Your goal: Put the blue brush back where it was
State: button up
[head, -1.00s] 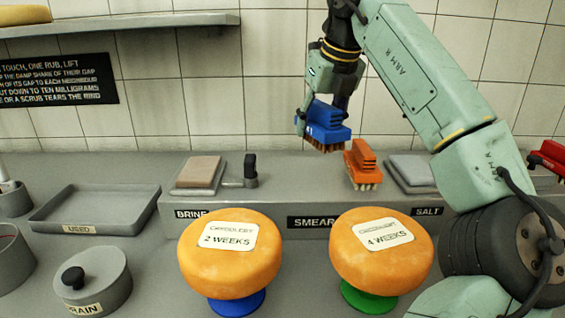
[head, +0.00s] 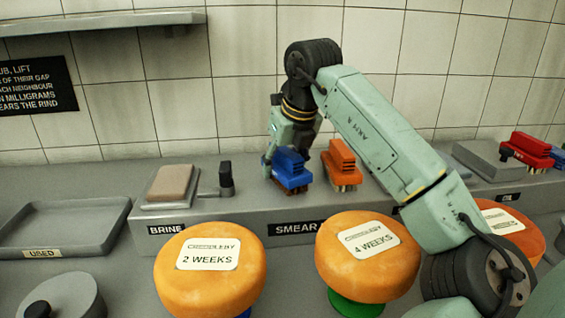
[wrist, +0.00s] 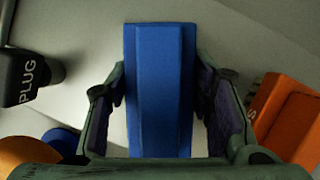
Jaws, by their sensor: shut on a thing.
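The blue brush (head: 291,170) is between the fingers of my gripper (head: 283,160), which is shut on it. It is at the SMEAR part of the grey ledge, bristles down. Its bristles look to be at or just above the ledge top; I cannot tell whether they touch. In the wrist view the brush's blue back (wrist: 160,90) lies between both finger pads. An orange brush (head: 341,163) stands upright on the ledge just to the right of the blue one, and its orange body shows at the right in the wrist view (wrist: 290,115).
A tan block on a grey plate (head: 168,186) and a plug handle (head: 225,178) are to the left on the ledge (head: 265,240). Cheese wheels (head: 210,270) stand in front. A USED tray (head: 60,230) sits at left.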

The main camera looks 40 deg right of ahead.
jog(key=shift+f, duration=0.2)
jog(key=o, duration=1.1)
jog(key=shift+r, duration=0.1)
jog(key=shift+r, duration=0.15)
jog(key=b+v, duration=0.1)
jog(key=v, duration=1.1)
jog(key=shift+w, duration=0.1)
